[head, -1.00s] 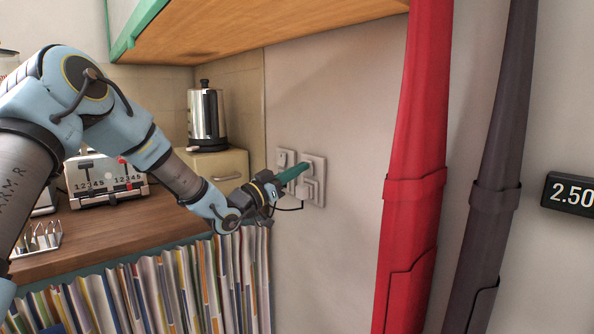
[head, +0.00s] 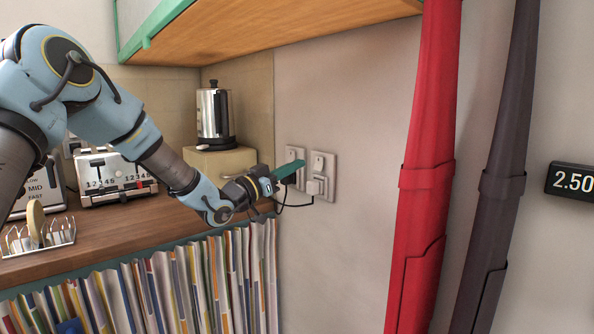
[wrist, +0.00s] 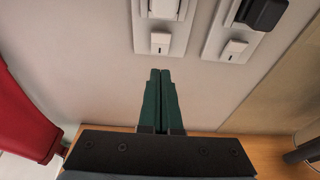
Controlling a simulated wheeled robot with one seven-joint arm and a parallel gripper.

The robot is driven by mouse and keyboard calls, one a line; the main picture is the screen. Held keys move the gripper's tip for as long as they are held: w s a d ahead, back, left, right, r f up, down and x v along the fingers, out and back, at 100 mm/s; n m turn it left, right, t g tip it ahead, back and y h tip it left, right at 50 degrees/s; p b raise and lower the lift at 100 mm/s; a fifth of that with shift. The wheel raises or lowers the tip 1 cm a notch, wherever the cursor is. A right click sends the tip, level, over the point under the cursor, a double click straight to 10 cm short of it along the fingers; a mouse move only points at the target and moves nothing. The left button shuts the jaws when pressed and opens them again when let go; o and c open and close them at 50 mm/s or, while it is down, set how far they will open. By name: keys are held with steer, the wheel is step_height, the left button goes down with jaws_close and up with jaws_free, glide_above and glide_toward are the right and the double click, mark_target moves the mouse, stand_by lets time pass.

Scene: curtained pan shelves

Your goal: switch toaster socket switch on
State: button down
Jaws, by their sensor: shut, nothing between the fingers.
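Two white wall sockets, a left one (head: 291,155) and a right one (head: 330,163), sit side by side, each with a switch at its top. A white plug (head: 315,187) with a dark cord is in the right socket. The wrist view shows them reversed: the white-plug socket's switch (wrist: 160,43) and the black-plug socket's switch (wrist: 233,50). I cannot tell which socket feeds the toaster (head: 118,178), or whether the switches are on. My gripper (head: 302,163) is shut and empty, its green fingers (wrist: 160,72) apart from the white-plug switch. The fingers partly hide the left socket.
A wooden counter (head: 110,222) holds a steel kettle (head: 214,115) on a cream box and a toast rack (head: 40,238). A wall cupboard (head: 270,30) overhangs above.

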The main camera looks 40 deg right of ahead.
steer(key=a+b, duration=0.2)
steer(key=a, duration=0.6)
steer(key=shift+w+a, duration=0.25)
steer(key=shift+a, duration=0.1)
